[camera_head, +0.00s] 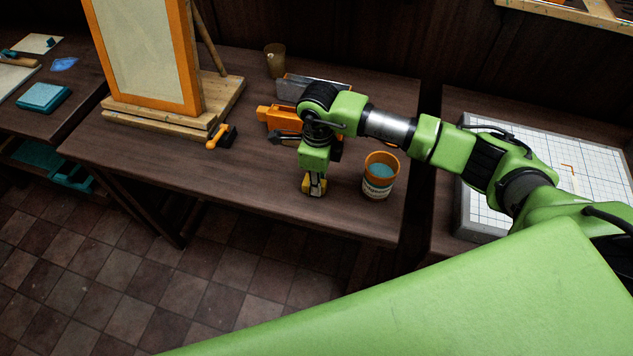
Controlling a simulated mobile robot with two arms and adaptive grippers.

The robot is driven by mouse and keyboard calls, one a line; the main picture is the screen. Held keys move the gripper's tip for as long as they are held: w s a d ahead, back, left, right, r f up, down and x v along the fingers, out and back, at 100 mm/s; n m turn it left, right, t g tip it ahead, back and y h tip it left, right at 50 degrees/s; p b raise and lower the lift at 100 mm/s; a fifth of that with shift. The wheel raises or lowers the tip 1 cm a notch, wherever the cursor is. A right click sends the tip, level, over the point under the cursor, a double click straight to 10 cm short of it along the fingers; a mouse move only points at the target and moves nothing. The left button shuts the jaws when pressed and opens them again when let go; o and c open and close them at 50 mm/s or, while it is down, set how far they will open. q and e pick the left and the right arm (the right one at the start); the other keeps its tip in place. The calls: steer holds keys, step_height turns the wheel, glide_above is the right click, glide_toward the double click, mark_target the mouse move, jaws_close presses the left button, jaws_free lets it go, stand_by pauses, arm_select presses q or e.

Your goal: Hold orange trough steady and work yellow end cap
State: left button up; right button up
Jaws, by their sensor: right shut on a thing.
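The orange trough (279,116) lies on the brown table (200,170), partly hidden behind my right arm's wrist. My right gripper (314,188) points down at the table's front part, in front of the trough and apart from it. It is shut on a small yellow piece, which looks like the yellow end cap (318,186); the fingers hide much of it. I cannot tell whether the piece touches the tabletop. My left gripper is not in view.
An orange tub (379,178) with teal contents stands just right of my right gripper. A grey metal trough (296,87) and a brown cup (275,60) are behind. An orange-framed screen (190,60) stands at left, beside an orange-handled clamp (221,135). The front left tabletop is clear.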

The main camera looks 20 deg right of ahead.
steer(key=shift+r+b, duration=0.3)
steer(key=shift+b, duration=0.05)
step_height(320, 180, up, 2)
steer(key=shift+w+r+b, duration=0.1)
steer(key=shift+b, duration=0.9)
steer(key=s+a+r+b, duration=0.5)
steer(key=s+a+r, duration=0.5)
